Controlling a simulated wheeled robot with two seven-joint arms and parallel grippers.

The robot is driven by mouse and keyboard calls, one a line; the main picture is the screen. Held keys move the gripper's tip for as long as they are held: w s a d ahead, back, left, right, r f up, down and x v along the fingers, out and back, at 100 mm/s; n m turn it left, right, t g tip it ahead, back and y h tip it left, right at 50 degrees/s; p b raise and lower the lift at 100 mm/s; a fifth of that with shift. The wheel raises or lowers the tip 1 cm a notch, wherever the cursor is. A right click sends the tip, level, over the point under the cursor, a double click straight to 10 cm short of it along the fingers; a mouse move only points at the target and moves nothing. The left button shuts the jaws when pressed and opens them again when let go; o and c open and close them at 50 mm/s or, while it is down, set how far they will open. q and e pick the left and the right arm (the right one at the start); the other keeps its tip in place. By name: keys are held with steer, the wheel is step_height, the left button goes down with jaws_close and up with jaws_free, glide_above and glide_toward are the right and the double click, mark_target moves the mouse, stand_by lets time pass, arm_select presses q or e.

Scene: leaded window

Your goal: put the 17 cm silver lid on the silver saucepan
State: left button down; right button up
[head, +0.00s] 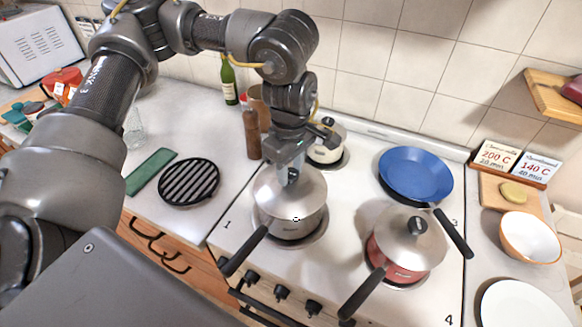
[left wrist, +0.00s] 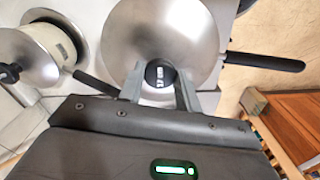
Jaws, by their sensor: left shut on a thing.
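The silver lid (head: 272,190) is over the silver saucepan (head: 292,229) on the front left burner, marked 1. My left gripper (head: 293,174) comes down from above and is shut on the lid's black knob. In the left wrist view the knob (left wrist: 161,73), with small white lettering, sits between the two fingers, and the lid (left wrist: 190,30) spreads out behind it. The lid looks level and roughly centred on the pan; I cannot tell whether its rim rests on the pan's rim. The saucepan's black handle (head: 245,250) points to the front left. My right gripper is out of view.
A red saucepan (head: 398,266) with a silver lid stands front right. A blue frying pan (head: 415,173) is back right, a cream lidded pot (head: 326,152) back left. A pepper mill (head: 252,135), black trivet (head: 188,182) and green cloth (head: 150,172) are on the left counter.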

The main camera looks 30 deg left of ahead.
arm_select(q)
steer(key=shift+f, duration=0.2)
stand_by(0.3)
steer(key=shift+c, duration=1.6)
jaws_free()
steer(key=shift+r+p, duration=3.05)
steer(key=shift+r, duration=0.5)
